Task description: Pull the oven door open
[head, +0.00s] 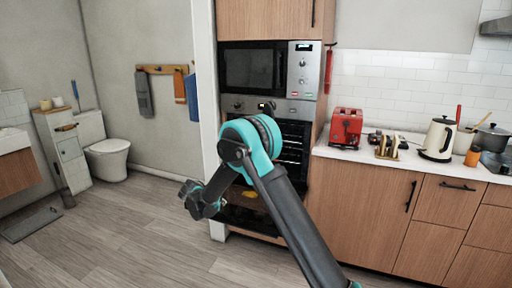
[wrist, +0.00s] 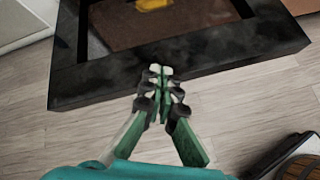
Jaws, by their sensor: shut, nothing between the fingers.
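The oven (head: 293,150) is built into the wooden cabinet below the microwave. Its cavity is exposed and its racks show. The oven door (head: 256,222) is folded down low in front of the oven, partly hidden by my arm. In the wrist view the door (wrist: 225,58) is a black frame around a brownish pane, spread out above the floor. My gripper (head: 188,194) is to the left of the door in the head view. In the wrist view my gripper (wrist: 160,72) is shut and empty, its tips overlapping the door's outer edge; contact cannot be told.
A microwave (head: 253,68) sits above the oven. A counter on the right holds a red toaster (head: 346,127), a kettle (head: 438,139) and a pot (head: 491,138). A white wall end (head: 205,80) stands left of the cabinet. Wooden floor (head: 130,235) is clear to the left.

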